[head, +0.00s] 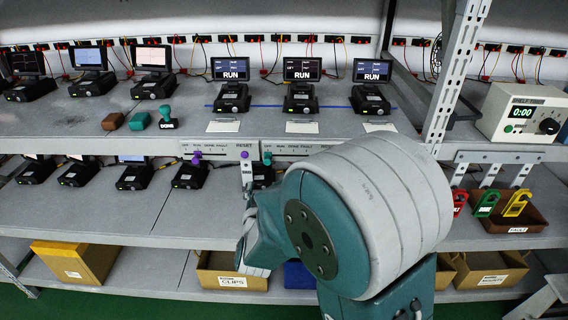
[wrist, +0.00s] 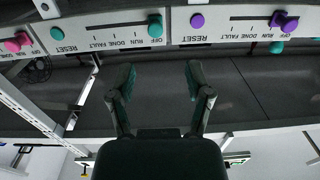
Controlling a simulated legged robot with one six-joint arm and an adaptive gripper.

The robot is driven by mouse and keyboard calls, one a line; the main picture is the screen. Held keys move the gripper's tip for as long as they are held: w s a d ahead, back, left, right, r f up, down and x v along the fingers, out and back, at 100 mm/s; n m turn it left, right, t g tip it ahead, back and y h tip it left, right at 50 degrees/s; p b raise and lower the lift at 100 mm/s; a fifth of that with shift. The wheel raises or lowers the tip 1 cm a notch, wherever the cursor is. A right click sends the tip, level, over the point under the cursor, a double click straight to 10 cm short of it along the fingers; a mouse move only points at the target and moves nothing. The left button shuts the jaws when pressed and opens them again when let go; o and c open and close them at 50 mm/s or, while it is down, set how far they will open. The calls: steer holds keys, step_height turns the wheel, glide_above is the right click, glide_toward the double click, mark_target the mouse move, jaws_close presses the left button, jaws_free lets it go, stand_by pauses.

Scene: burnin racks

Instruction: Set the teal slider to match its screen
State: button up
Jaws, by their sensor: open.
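The teal slider knob (head: 267,158) stands at the left end of its track on the shelf-edge panel. The upside-down wrist view shows this teal knob (wrist: 155,26) at the OFF mark, with RUN, DONE and FAULT along the track. My gripper (wrist: 160,75) is open and empty in the wrist view, its two fingers apart below the panel and not touching the knob. In the head view my arm hides most of the gripper. Three upper screens read RUN, including the middle screen (head: 302,69); I cannot tell which screen belongs to the teal slider.
A purple slider (wrist: 284,21) and purple reset button (wrist: 197,20) sit beside the teal panel. A teal reset button (wrist: 57,33) and pink knob (wrist: 18,42) are on the other side. Several devices, a timer (head: 522,112) and cardboard boxes (head: 232,272) occupy the shelves.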

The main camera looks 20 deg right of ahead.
mark_target(267, 163)
steer(key=x, duration=1.1)
steer(key=shift+s+d, duration=0.15)
steer(key=shift+d, duration=0.15)
steer(key=shift+c, duration=0.3)
steer(key=shift+r, duration=0.1)
jaws_close()
